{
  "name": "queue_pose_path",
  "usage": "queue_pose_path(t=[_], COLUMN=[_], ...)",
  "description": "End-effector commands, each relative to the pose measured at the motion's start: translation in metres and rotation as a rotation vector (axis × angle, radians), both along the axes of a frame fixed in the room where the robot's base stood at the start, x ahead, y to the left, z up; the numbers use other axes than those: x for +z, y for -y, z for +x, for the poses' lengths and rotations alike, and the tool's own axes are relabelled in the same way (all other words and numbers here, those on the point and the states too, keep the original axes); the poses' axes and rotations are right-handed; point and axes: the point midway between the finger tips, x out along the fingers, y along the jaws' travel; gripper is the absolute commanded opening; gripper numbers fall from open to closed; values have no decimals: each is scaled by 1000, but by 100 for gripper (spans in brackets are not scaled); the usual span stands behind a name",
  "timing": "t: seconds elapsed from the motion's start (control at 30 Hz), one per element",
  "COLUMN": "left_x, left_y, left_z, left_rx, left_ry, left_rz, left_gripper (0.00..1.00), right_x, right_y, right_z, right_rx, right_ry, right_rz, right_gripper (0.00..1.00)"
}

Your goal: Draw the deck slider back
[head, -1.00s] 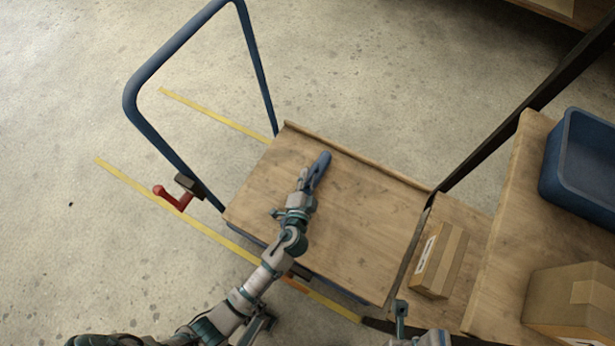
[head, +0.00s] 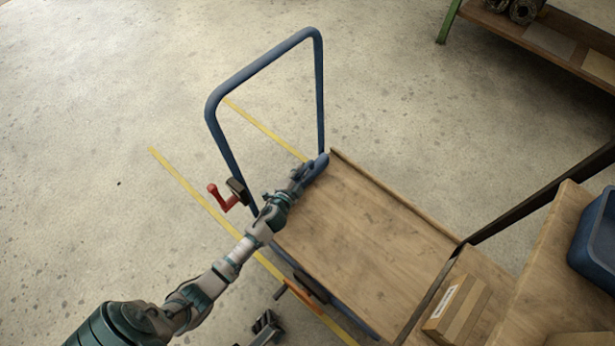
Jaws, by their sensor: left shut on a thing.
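The deck slider is a blue grip (head: 319,165) at the left end of the cart's wooden deck (head: 385,225), close to the foot of the blue push handle's far post. My left gripper (head: 308,175) is shut on it, its fingers partly hiding it. The arm reaches up from the lower left across the deck's near corner.
The blue push handle (head: 212,122) rises at the deck's left end, with a red crank (head: 222,199) on its near post. An orange lever (head: 300,296) sits below the deck. Right lie a cardboard box (head: 456,309) and blue bin (head: 597,235). Floor left is clear.

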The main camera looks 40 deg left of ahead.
Motion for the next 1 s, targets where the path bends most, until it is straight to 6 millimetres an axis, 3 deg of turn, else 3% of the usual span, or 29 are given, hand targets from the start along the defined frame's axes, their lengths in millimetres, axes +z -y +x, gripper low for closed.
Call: queue_pose_path(t=[0.37, 0.4, 0.47, 0.8, 1.0], left_x=[2, 3, 2, 1, 5], left_y=[-3, -3, -3, -2, 6], left_z=[1, 1, 1, -2, -28], left_rx=[1, 1, 1, 0, -2], left_ry=[3, 3, 3, 0, -1], left_rz=[2, 2, 2, 1, 1], left_gripper=[0, 27, 42, 43, 43], right_x=[0, 0, 0, 5, 4], right_y=[0, 0, 0, 1, 1], right_z=[-1, -1, -1, -4, -4], right_rx=[-1, -1, -1, -1, -1], right_ry=[1, 1, 1, 14, 11], right_rz=[1, 1, 1, 2, 2], right_gripper=[0, 0, 0, 0, 0])
